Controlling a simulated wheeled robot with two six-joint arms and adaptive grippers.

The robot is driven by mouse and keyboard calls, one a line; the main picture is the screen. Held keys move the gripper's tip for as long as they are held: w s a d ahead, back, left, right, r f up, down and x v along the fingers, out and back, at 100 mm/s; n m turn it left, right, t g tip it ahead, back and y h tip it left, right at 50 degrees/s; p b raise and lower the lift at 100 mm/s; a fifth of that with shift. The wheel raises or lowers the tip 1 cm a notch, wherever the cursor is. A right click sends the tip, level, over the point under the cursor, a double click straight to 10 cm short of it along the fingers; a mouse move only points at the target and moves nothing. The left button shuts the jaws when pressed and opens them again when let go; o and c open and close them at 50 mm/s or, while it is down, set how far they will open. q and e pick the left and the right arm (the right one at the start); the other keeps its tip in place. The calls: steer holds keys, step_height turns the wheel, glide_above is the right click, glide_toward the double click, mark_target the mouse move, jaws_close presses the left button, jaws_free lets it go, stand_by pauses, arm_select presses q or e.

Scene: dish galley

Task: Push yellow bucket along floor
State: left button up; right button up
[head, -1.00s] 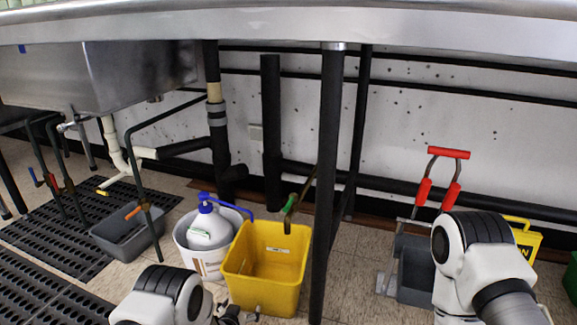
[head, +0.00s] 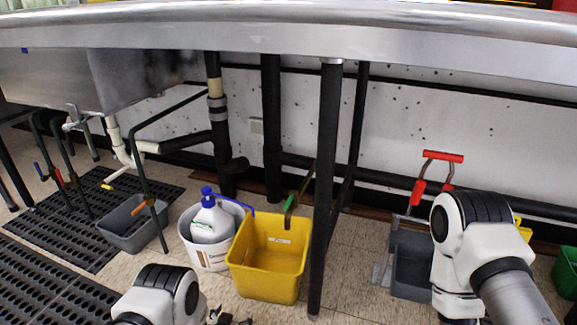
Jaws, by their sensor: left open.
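The yellow bucket (head: 268,266) stands upright and empty-looking on the tiled floor under the steel counter, just left of a black table leg. My left gripper (head: 232,319) is at the bottom edge of the head view, in front of the bucket and apart from it. Its dark fingers are partly cut off by the frame; it is open and holds nothing that I can see. My right arm comes in at the lower right, but its gripper is out of view.
A white pail (head: 205,257) with a blue-topped jug (head: 211,222) stands close left of the bucket. A black leg (head: 325,190) rises at its right. A grey wringer with red handles (head: 412,262) stands farther right. A grey tub (head: 131,224) sits left on black mats.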

arm_select(q)
steer(key=shift+s+a+r+p, duration=0.15)
steer(key=shift+s+r+p, duration=0.15)
steer(key=shift+s, duration=0.25)
steer(key=shift+s+a+f, duration=0.15)
steer(key=shift+s, duration=0.25)
steer(key=s+p, duration=0.1)
steer(key=s, duration=0.1)
steer(key=s+a+p, duration=0.1)
steer(key=shift+s+a+r+p, duration=0.1)
steer(key=shift+r+p, duration=0.2)
steer(key=shift+p, duration=0.05)
steer(key=shift+s+a, duration=0.1)
steer(key=shift+s, duration=0.25)
steer(key=shift+s+f, duration=0.1)
steer(key=shift+f, duration=0.1)
steer(key=shift+r, duration=0.1)
